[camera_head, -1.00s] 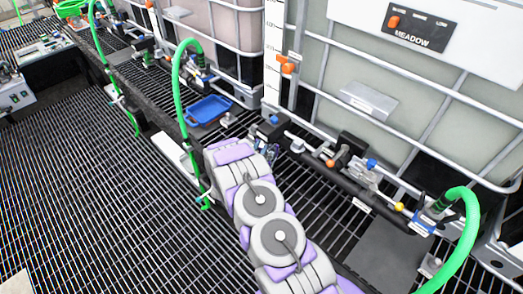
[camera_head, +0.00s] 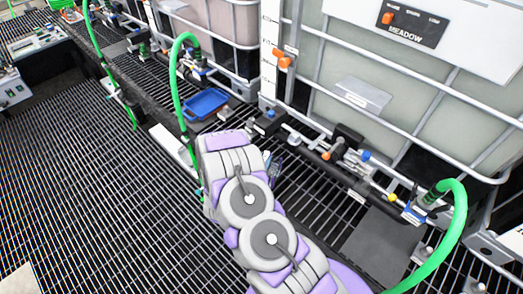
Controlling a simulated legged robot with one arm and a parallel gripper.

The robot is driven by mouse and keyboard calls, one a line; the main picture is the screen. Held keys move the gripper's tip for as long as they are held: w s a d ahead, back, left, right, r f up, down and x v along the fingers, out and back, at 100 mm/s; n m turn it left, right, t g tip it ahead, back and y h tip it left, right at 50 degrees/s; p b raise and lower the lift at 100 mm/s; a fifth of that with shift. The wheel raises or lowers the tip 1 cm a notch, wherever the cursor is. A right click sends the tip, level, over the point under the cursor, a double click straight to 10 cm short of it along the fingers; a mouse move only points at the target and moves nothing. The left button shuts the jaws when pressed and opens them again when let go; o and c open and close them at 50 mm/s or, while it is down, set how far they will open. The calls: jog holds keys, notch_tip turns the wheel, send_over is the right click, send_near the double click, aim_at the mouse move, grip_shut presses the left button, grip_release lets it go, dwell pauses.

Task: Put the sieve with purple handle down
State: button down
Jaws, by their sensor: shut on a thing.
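My arm reaches up from the bottom of the head view, and its links cover most of my gripper (camera_head: 266,161). Only a small part of the gripper shows, just right of the wrist. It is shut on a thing. A small bluish-purple piece (camera_head: 276,165) shows there, which seems to belong to the sieve with purple handle. The rest of the sieve is hidden behind the arm.
A blue tray (camera_head: 206,103) lies on the dark ledge beyond the arm. A green hose (camera_head: 176,75) loops beside it, and another (camera_head: 455,245) curves at right. Large caged tanks with pipes and valves line the right.

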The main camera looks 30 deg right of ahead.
jog(key=shift+s+a, duration=0.25)
jog(key=shift+s, duration=0.45)
jog(key=w+a+r+n+t+y, duration=0.4)
jog(key=w+a+r+y, duration=0.1)
jog(key=w+a+r, duration=0.8)
jog(key=s+r+n+t+y, duration=0.1)
jog(key=s+r+n+y, duration=0.1)
jog(key=r, duration=1.6)
jog(key=shift+s+a+r+y, duration=0.3)
jog(key=shift+s+r+y, duration=0.1)
jog(key=shift+s, duration=0.1)
